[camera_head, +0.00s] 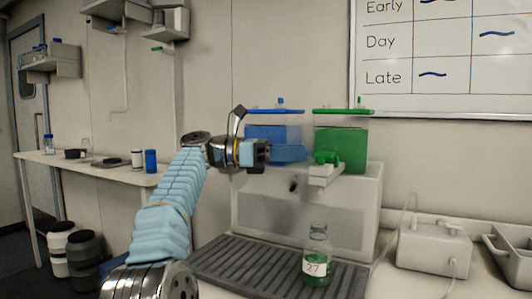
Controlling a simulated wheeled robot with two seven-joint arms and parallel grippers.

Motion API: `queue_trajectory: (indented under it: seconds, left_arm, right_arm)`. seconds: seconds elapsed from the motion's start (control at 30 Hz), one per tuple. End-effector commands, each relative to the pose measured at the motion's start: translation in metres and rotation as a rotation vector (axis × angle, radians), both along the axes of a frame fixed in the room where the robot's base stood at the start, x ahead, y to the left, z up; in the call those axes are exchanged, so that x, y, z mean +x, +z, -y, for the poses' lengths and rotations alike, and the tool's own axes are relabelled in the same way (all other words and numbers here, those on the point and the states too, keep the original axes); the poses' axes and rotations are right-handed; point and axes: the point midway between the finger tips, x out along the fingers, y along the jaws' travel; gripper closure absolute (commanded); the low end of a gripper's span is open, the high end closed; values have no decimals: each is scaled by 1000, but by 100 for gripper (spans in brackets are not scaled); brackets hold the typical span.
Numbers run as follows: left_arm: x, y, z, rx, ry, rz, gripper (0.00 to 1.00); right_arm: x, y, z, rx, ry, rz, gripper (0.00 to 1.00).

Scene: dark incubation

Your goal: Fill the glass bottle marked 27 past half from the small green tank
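The glass bottle marked 27 (318,240) stands upright and open on a dark ribbed tray. Its body looks greenish around the white label, but the liquid level is hard to tell. The small green tank (340,145) sits on a pale housing, behind and above the bottle. Its green tap (326,157) is at its lower front left, above a white block. My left gripper (285,153) is raised in front of the blue tank, left of the green tap and apart from the bottle. Its finger opening is unclear. My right gripper is out of view.
The blue tank (272,131) stands left of the green one, partly hidden by my gripper. The ribbed tray (255,263) is bare left of the bottle. A white box with a tube (433,246) and a grey bin (512,255) stand at right.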

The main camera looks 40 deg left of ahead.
Motion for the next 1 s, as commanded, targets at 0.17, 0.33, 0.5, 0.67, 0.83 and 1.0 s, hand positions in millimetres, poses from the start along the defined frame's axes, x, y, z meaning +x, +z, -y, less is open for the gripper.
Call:
queue_trajectory:
  seconds: [0.17, 0.33, 0.5, 0.67, 0.83, 1.0]
  left_arm:
    - [-23, -1, -37, 2, 6, -1, 61]
    - [-38, -1, -57, 1, 3, -1, 61]
    - [-44, -1, -64, 1, 1, -1, 61]
    - [-44, -1, -64, 1, 0, -1, 61]
    - [-43, -3, -62, 8, 0, -3, 44]
    - [-27, -27, -44, 109, 11, -47, 32]
  right_arm:
    - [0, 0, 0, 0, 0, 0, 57]
    - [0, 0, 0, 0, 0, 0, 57]
    - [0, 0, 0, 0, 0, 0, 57]
    - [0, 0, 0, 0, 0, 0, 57]
    - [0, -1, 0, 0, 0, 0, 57]
    - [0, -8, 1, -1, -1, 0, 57]
